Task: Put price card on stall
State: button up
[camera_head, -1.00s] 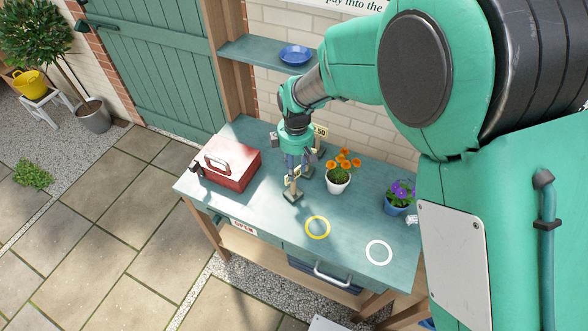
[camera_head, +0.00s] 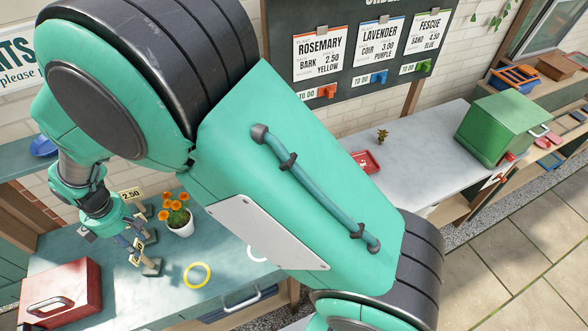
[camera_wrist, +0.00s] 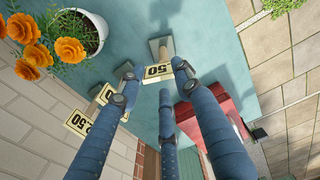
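A small cream price card (camera_wrist: 157,71) ending in "50" stands on a pale block base (camera_wrist: 162,48) on the blue-green stall table. It also shows in the head view (camera_head: 137,259), low beside my fingers. My gripper (camera_head: 132,243) is over it, fingers pointing down. In the wrist view my gripper (camera_wrist: 154,78) has its blue fingers spread, with the card between their tips; the right fingertip is very near the card's edge, and contact is unclear. Another card, "2.50" (camera_head: 131,194), stands behind near the wall; it also shows in the wrist view (camera_wrist: 80,124).
A white pot of orange flowers (camera_head: 181,226) stands close right of my gripper. A red box (camera_head: 62,292) is at the left. A yellow ring (camera_head: 197,275) marks the table front. A marble counter (camera_head: 425,150) with a green box (camera_head: 505,130) is farther right.

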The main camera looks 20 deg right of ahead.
jog(key=s+d+r+m+t, duration=0.1)
jog(key=d+r+m, duration=0.4)
jog(key=d+r, duration=0.7)
jog(key=d+r+m+t, duration=0.2)
jog(key=d+r+m, duration=0.2)
jog(key=d+r, duration=0.85)
jog(key=s+d+r+m+t, duration=0.1)
jog(key=s+d+r+m, duration=0.1)
jog(key=s+d+m, duration=0.3)
jog(key=s+d+r+m+t, duration=0.1)
jog(key=s+d+r+m, duration=0.2)
jog(key=s+d, duration=1)
jog(key=d+m, duration=0.2)
jog(key=d, duration=0.1)
jog(key=shift+s+d+r+t, duration=0.15)
jog(key=shift+s+d+t, duration=0.1)
jog(key=shift+t, duration=0.05)
notch_tip(320, 180, down, 4)
jog(key=b, duration=0.3)
jog(key=shift+r, duration=0.25)
